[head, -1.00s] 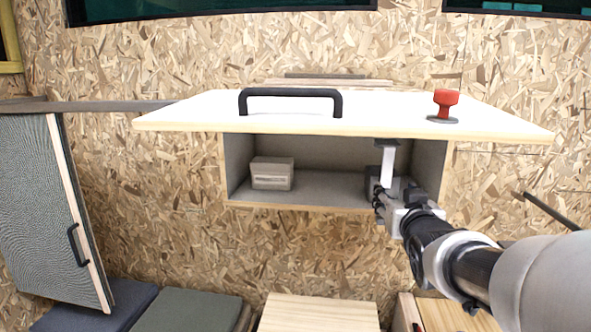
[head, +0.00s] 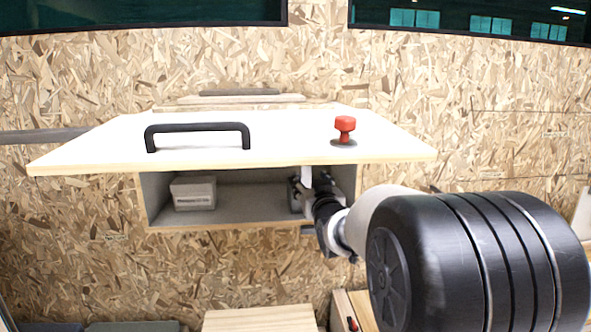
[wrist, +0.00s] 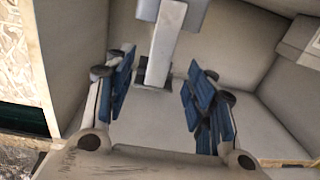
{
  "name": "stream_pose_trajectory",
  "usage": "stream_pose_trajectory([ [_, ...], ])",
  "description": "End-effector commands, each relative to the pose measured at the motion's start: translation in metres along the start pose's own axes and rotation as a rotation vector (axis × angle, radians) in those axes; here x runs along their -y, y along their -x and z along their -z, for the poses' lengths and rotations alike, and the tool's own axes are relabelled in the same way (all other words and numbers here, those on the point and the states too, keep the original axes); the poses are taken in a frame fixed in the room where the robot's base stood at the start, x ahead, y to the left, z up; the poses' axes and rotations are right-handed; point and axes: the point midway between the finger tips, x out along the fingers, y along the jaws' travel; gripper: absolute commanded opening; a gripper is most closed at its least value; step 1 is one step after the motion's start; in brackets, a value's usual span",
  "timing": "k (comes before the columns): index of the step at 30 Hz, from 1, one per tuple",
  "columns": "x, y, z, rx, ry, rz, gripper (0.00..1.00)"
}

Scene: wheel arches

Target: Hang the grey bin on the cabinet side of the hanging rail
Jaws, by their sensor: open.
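A light grey box (head: 193,193) with a label stands at the left inside the open cabinet (head: 240,208); I cannot tell whether it is the grey bin. Part of it shows at the upper right of the wrist view (wrist: 300,40). My gripper (wrist: 160,100) is open inside the right part of the cabinet. A pale strip (wrist: 165,45) with a grey block (wrist: 187,12) shows between and beyond its blue fingers; in the head view the strip (head: 307,177) shows below the raised flap. My arm hides much there. A dark rail (head: 45,137) runs along the wall at left; it may be the hanging rail.
The white raised flap (head: 270,140) covers the cabinet from above, with a black handle (head: 197,130) and a red knob (head: 344,127). A pale wooden top (head: 258,318) lies below. The wall between cabinet and wooden top is clear.

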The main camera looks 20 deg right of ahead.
Motion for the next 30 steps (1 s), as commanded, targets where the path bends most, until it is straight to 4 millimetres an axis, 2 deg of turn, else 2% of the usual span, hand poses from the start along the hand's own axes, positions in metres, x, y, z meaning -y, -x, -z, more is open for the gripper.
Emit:
stream_pose_trajectory([
  [9, 0.000, -0.039, 0.000, 0.001, 0.000, 0.000, 0.50],
  [15, 0.000, -0.058, 0.000, 0.000, 0.000, 0.000, 0.50],
  [21, 0.000, -0.067, 0.000, 0.001, 0.000, 0.000, 0.50],
  [30, 0.000, -0.068, 0.000, 0.000, 0.000, 0.000, 0.50],
])
